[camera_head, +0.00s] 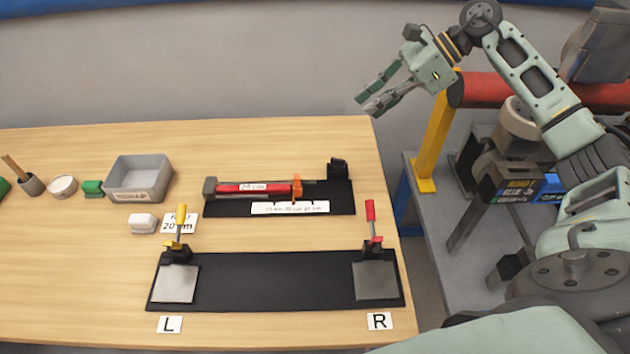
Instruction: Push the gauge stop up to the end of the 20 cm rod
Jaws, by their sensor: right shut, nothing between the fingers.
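The red rod (230,190) with a white "20 cm" label lies lengthwise on the black gauge base (340,199) at the back right of the table. Its left end is at a grey block (210,187). The orange gauge stop (297,186) stands upright at the rod's right end; whether they touch or a thin gap remains, I cannot tell. My right gripper (366,104) is shut and empty, raised above and beyond the table's back right corner, well clear of the gauge. My left gripper is not in view.
A white scale strip (290,208) lies along the gauge's front. In front lies a long black board (270,280) with a yellow-handled clamp (179,235) and a red-handled clamp (372,230). A grey bin (138,178) stands left. The table's left front is clear.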

